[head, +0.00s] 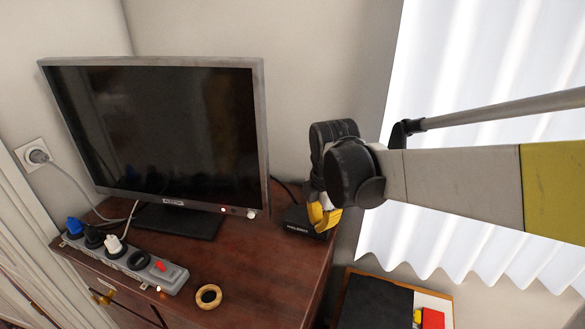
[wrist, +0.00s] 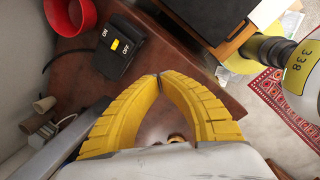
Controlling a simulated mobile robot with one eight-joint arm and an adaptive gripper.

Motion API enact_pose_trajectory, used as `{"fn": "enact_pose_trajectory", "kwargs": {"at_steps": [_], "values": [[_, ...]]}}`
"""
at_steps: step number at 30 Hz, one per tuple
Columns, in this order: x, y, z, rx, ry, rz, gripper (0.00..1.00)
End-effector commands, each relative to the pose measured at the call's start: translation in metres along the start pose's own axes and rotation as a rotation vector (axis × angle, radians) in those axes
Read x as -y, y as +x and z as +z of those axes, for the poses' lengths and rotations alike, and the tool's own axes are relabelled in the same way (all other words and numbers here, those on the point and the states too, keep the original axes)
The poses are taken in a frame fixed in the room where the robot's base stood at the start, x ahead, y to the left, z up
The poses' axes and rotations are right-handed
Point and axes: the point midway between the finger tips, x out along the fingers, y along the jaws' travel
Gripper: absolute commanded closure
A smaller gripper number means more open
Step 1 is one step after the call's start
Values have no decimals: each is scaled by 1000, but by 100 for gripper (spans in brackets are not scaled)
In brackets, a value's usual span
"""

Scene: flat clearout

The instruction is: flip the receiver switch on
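The receiver is a small black box on the right end of the brown cabinet top (head: 255,262). In the head view the receiver (head: 296,221) is partly hidden behind my gripper. In the wrist view the receiver (wrist: 128,68) shows a small yellow switch (wrist: 114,45) between white labels, one reading ON. I cannot tell which way the switch is set. My gripper (wrist: 158,77) has yellow fingers with their tips together and nothing between them. In the head view my gripper (head: 322,222) hangs at the receiver's right side; I cannot tell whether it touches.
A television (head: 160,130) stands behind. A grey power strip (head: 130,255) with several plugs and a red switch (head: 160,266) lies front left. A wooden ring (head: 201,301) lies near the front edge. A red bowl (wrist: 68,17) is beside the receiver in the wrist view.

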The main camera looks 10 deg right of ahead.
Motion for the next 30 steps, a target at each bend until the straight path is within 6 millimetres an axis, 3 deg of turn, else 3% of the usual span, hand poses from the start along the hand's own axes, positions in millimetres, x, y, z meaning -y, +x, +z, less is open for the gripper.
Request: {"fn": "enact_pose_trajectory", "kwargs": {"at_steps": [1, 6, 12, 26, 30], "values": [[-16, -14, 3, -7, -118, -27, 100], [-40, -11, 6, -44, -472, -99, 100], [-51, -3, 6, -77, -679, -137, 100], [-52, 2, 6, -84, -716, -141, 100], [-50, 15, 5, -84, -715, -141, 100]]}}
